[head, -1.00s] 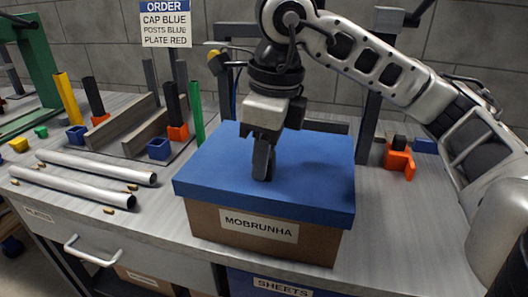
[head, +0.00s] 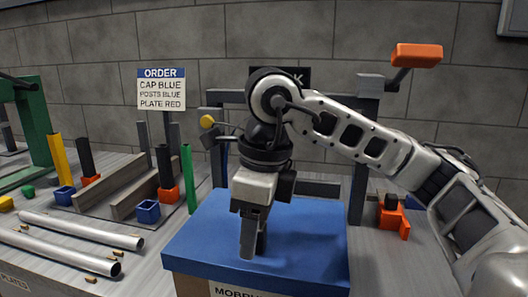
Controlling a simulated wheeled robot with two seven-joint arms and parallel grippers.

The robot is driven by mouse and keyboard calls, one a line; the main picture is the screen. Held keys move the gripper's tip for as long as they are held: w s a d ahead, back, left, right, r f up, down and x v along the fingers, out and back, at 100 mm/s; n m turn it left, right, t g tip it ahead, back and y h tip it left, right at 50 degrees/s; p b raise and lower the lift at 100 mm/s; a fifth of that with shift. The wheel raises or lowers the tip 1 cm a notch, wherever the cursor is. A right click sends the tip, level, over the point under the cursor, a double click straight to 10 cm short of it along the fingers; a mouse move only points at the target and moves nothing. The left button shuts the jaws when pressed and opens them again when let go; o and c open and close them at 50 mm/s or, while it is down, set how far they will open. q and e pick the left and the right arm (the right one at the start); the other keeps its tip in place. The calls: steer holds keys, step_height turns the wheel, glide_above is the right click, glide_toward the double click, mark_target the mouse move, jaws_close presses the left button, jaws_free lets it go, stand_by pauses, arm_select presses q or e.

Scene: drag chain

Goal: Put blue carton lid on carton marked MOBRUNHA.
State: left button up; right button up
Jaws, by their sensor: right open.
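The blue carton lid (head: 310,248) lies flat on top of the brown carton (head: 195,287) at the front middle of the bench. The carton's MOBRUNHA label (head: 238,291) is cut off by the bottom edge of the head view. My right gripper (head: 254,245) points down over the lid, its fingers apart with nothing seen between them. I cannot tell whether the fingertips touch the lid. My left gripper is not in view.
An order sign (head: 162,88) reads CAP BLUE, POSTS BLUE, PLATE RED. White tubes (head: 85,230), coloured posts and grey bars stand or lie left of the carton. An orange clamp-like part (head: 393,218) is at right. A dark frame (head: 357,190) stands behind the carton.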

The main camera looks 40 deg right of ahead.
steer(key=shift+r, duration=0.9)
arm_select(q)
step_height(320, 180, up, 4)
steer(key=p, duration=0.5)
steer(key=shift+p, duration=0.4)
arm_select(e)
step_height(320, 180, up, 14)
steer(key=s+d, duration=0.1)
steer(key=shift+s+d, duration=0.15)
steer(key=shift+s, duration=0.1)
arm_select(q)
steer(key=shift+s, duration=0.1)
